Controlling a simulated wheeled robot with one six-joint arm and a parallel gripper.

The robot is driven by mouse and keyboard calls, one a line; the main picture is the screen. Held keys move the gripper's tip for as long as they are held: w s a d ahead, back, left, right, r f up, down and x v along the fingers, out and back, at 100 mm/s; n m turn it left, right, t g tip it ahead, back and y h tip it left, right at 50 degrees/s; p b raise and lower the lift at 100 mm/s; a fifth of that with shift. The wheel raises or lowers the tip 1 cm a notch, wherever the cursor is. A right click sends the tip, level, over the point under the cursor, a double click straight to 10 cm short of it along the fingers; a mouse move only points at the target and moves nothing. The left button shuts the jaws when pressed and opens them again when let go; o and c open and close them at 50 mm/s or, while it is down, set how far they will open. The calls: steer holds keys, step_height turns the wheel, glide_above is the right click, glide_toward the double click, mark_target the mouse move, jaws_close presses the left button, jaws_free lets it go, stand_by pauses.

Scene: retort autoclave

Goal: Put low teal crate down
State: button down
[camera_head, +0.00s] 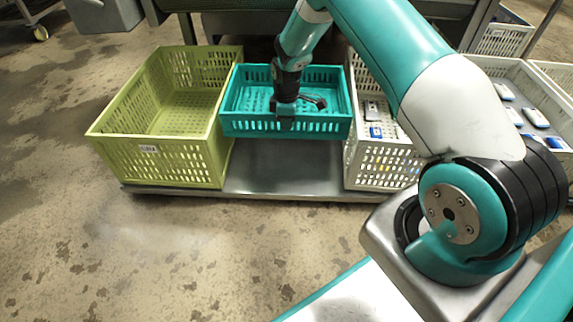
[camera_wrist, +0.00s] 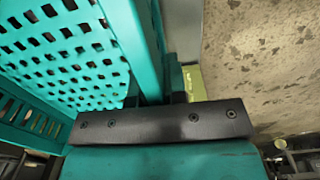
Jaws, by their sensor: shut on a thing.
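The low teal crate (camera_head: 336,126) is an empty, slotted plastic tray between a green crate and a grey-white crate, over a low grey metal platform (camera_head: 280,168). My gripper (camera_head: 286,122) is at the crate's front wall, shut on it. In the wrist view the crate's wall runs up from behind the dark gripper bar, with its perforated floor (camera_wrist: 60,60) at the left. The crate looks about level. Its underside is hidden, so I cannot tell whether it touches the platform.
The tall green crate (camera_head: 160,163) stands close on the left, empty. The grey-white crate (camera_head: 378,165) on the right holds a few small items. More light crates with white and blue packs stand at the far right. Stained floor (camera_head: 150,250) lies open in front.

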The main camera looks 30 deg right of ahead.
step_height(320, 180, down, 18)
steer(key=b, duration=0.8)
steer(key=shift+w+r, duration=0.1)
steer(key=shift+r, duration=0.1)
steer(key=shift+f, duration=0.2)
steer(key=c, duration=1.2)
jaws_free()
steer(key=shift+o, duration=0.2)
